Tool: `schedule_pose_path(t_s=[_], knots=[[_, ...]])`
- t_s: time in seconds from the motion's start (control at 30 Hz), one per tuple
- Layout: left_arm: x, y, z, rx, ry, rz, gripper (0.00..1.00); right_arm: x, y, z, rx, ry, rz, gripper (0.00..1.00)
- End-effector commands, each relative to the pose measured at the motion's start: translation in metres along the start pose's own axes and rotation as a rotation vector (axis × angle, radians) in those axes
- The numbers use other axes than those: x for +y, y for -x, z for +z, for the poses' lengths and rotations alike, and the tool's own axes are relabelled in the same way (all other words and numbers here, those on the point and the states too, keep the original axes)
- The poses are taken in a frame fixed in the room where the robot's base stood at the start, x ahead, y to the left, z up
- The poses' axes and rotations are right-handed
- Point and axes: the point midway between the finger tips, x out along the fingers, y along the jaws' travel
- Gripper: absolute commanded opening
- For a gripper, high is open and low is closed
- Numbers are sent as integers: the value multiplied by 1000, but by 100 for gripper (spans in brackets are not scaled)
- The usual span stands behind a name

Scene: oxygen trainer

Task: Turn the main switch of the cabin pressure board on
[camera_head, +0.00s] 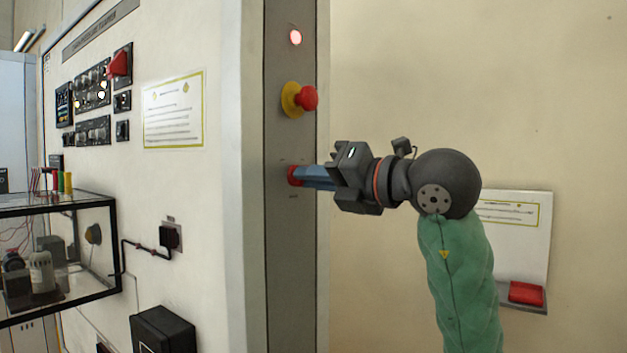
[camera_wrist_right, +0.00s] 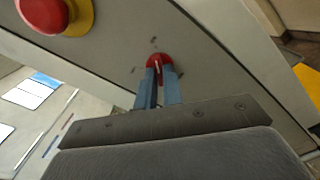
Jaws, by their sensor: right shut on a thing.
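The main switch (camera_head: 293,174) is a small red rotary knob on a narrow grey vertical panel (camera_head: 290,230). In the right wrist view the red knob (camera_wrist_right: 158,60) shows with a pale line on it. My right gripper (camera_head: 305,177) reaches in from the right, and its blue fingers are shut on the knob, one on each side of it. They hide part of the knob in the head view; the fingers also show in the wrist view (camera_wrist_right: 158,78). Small marks around the knob are too small to read. My left gripper is not in view.
Left is a white board with instruments (camera_head: 92,90) and a glass case (camera_head: 60,250). A red object (camera_head: 526,292) sits on a wall shelf at right.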

Motion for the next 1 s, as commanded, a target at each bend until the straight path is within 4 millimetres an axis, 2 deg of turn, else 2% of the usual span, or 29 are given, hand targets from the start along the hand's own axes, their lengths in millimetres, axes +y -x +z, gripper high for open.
schedule_pose_path(t_s=[0.67, 0.7, 0.8, 1.0], knots=[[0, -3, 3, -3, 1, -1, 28, 1, 0, 3, -6, -67, 1, 0], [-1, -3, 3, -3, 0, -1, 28, 1, 0, 3, -6, -66, 1, 11], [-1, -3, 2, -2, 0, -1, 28, 1, 0, 3, -5, -66, 1, 30], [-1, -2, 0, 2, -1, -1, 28, 0, 0, 2, -3, -65, 1, 31]])
